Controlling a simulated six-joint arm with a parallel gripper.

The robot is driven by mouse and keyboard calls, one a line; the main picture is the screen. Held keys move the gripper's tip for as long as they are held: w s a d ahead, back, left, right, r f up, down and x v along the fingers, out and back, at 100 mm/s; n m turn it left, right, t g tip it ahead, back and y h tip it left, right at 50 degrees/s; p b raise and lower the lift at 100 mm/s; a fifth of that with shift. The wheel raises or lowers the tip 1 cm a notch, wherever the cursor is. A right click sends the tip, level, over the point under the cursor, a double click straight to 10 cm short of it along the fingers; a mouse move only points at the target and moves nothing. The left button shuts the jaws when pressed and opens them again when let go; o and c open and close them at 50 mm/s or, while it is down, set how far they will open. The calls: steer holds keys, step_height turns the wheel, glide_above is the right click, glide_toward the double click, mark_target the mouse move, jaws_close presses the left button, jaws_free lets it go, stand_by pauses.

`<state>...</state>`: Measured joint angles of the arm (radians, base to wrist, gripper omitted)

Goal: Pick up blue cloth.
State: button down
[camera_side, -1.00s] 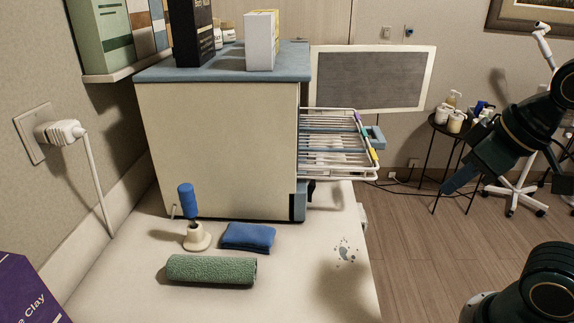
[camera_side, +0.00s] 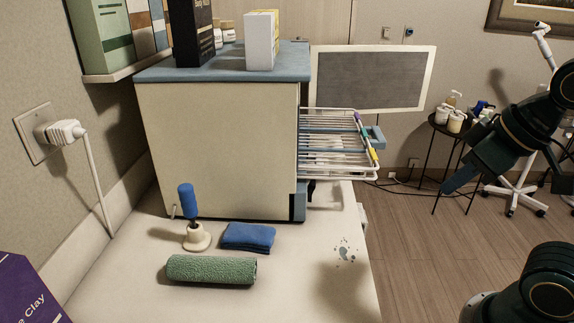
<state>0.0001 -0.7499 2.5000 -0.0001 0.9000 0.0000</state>
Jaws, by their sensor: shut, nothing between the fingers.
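The blue cloth (camera_side: 248,237) lies folded flat on the white counter, in front of the cream cabinet. A blue-handled tool (camera_side: 187,203) in a cream holder stands just left of it, and a rolled green towel (camera_side: 211,269) lies in front of it. My gripper (camera_side: 447,188) is at the right, in the air over the floor side, far from the cloth. Its fingers look closed together with nothing held. The cloth is fully in view.
The cream cabinet (camera_side: 220,150) stands behind the cloth, with a wire rack drawer (camera_side: 338,165) pulled out to the right. A plug and cord (camera_side: 62,132) hang at left.

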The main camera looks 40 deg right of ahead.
steer(key=c, duration=2.2)
jaws_free()
steer(key=c, duration=0.6)
jaws_free()
steer(key=shift+o, duration=0.2)
steer(key=shift+w, duration=0.1)
steer(key=n+g+y, duration=0.2)
steer(key=n+y, duration=0.1)
steer(key=n, duration=0.5)
glide_above(248, 231)
steer(key=s+d, duration=0.3)
steer(key=s, duration=0.1)
step_height(248, 231, down, 8)
steer(key=shift+d, duration=0.1)
steer(key=shift+x, duration=4.3)
